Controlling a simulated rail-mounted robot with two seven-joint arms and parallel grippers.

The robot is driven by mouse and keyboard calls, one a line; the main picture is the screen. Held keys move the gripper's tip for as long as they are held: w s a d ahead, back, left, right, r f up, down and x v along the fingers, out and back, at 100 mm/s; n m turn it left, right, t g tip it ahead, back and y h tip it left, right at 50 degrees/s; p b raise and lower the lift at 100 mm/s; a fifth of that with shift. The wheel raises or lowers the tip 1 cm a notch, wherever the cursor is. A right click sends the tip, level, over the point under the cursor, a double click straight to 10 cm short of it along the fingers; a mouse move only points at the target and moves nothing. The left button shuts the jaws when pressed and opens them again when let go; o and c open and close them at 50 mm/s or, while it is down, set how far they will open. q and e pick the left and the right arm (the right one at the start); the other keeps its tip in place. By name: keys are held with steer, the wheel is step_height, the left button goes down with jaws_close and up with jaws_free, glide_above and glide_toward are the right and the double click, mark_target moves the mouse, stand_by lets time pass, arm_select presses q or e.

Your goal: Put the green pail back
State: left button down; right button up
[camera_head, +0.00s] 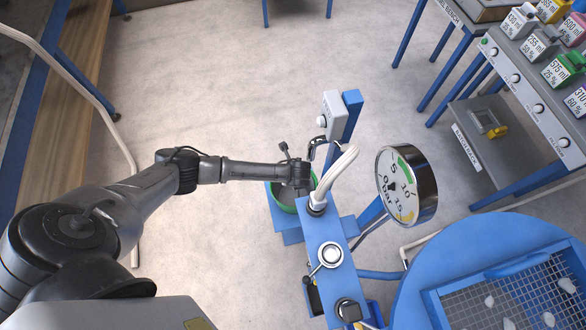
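The green pail (281,206) stands at the blue mixer, near the picture's middle. I see its green rim and part of a grey inside; the mixer's head and my arm hide the rest. My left arm comes in from the left, and its gripper (300,176) is over the pail, at the rim's far side. The fingers are small and dark against the mixer, so I cannot tell whether they are open or touch the pail. My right gripper is not in view.
The blue mixer (329,238) carries a pressure gauge (408,186), a pale hose and a grey switch box (334,115). A round blue vessel with a mesh grate (515,300) stands at lower right. Benches with dosing containers (540,45) line the right. Floor is free behind.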

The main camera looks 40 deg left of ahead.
arm_select(q)
steer(key=shift+s+a+f, duration=0.15)
steer(key=shift+s+a, duration=0.1)
steer(key=shift+w+d, duration=0.1)
steer(key=shift+f, duration=0.1)
steer(key=c, duration=1)
jaws_free()
steer(key=p+v, duration=0.3)
steer(key=v, duration=0.8)
steer(key=shift+d+r+p, duration=0.2)
steer(key=shift+r+p, duration=0.1)
steer(key=shift+r, duration=0.25)
